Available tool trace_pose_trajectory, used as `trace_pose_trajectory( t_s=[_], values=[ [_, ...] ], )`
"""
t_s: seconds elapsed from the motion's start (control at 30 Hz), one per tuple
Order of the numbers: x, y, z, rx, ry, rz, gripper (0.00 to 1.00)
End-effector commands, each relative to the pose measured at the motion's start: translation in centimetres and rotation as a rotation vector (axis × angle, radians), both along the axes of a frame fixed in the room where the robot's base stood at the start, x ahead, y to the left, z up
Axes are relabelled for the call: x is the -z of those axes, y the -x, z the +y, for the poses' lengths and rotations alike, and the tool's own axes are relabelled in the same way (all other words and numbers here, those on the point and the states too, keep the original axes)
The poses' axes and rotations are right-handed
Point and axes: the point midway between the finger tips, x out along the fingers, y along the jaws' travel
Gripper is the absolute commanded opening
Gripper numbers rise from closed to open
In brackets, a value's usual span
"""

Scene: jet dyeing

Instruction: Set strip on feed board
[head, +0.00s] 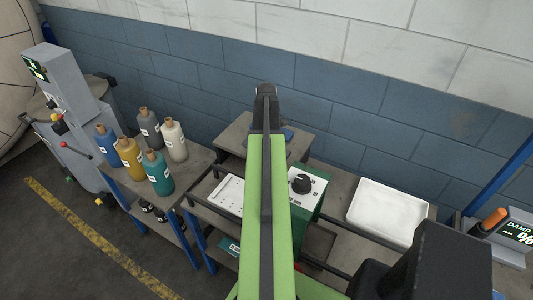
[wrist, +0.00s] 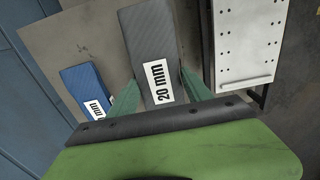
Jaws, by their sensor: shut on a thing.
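The grey strip (wrist: 152,50) with a white "20 mm" label lies between the two green fingers of my gripper (wrist: 158,88) in the wrist view. My gripper is shut on it. Whether the strip still touches the brown-grey surface (wrist: 92,38) beneath cannot be told. A pale board with rows of small holes and a lip, apparently the feed board (wrist: 250,42), stands to the right of the strip, apart from it. In the head view this board (head: 229,194) is partly covered by my arm, and my gripper and the grey strip are hidden.
A blue strip (wrist: 84,86), label partly hidden, lies left of my gripper. A green box with a black knob (head: 302,184) is right of the board. A white tray (head: 389,212) sits farther right. Several bottles (head: 160,172) stand on the left bench. A blue wall (head: 335,90) is behind.

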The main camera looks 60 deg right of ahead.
Motion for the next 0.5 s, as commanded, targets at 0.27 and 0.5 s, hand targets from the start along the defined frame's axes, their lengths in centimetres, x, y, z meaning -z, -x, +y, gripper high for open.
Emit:
trace_pose_trajectory(
  t_s=[0.27, 0.5],
  values=[
    [2.9, 0.1, 0.0, 0.001, 0.000, 0.000, 0.03],
    [3.3, 0.1, 0.0, 0.001, 0.000, 0.000, 0.03]
  ],
)
